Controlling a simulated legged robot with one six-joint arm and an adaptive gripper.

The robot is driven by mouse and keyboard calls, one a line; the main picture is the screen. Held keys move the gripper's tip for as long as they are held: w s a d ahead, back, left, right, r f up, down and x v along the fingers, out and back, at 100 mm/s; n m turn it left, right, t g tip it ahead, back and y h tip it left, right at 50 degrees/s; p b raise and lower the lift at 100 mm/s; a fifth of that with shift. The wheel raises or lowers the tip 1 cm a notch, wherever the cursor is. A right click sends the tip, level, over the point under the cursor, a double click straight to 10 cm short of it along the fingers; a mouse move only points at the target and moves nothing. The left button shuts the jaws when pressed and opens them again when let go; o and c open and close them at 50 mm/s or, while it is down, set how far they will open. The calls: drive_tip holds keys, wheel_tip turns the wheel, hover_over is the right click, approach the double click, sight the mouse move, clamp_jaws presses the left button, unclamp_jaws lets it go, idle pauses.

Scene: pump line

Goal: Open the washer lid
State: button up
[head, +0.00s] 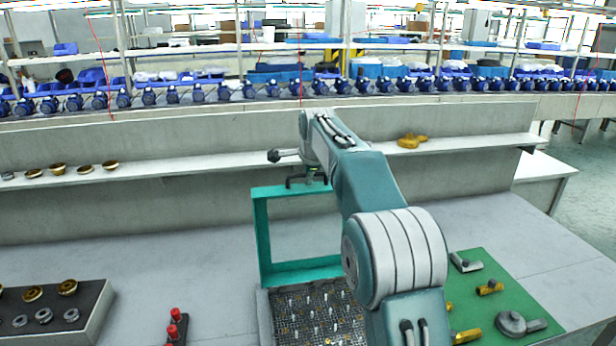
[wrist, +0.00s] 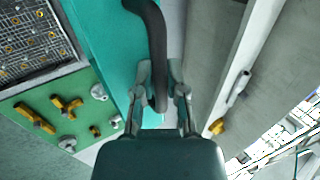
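The washer lid (head: 262,235) is a teal open frame standing roughly upright at the back of the washer's mesh basket (head: 290,312). Its black handle (head: 292,182) sticks out at the top edge. My gripper (head: 312,178) is at that handle, small and partly hidden in the head view. In the wrist view my gripper's fingers (wrist: 161,88) lie on both sides of the dark curved handle (wrist: 152,30) and look closed on it. The teal lid (wrist: 100,50) fills the area left of the handle there.
A green mat (head: 508,292) with brass and grey fittings lies right of the basket. A block (head: 75,320) with rings stands at left, near red-topped pegs (head: 174,325). A shelf (head: 200,165) runs behind the lid, with a yellow part (head: 411,141) on it.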

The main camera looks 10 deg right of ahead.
drive_tip(key=o, duration=0.3)
drive_tip(key=shift+r, duration=0.1)
drive_tip(key=v, duration=1.1)
drive_tip(key=shift+s+r, duration=0.25)
drive_tip(key=shift+r, duration=0.1)
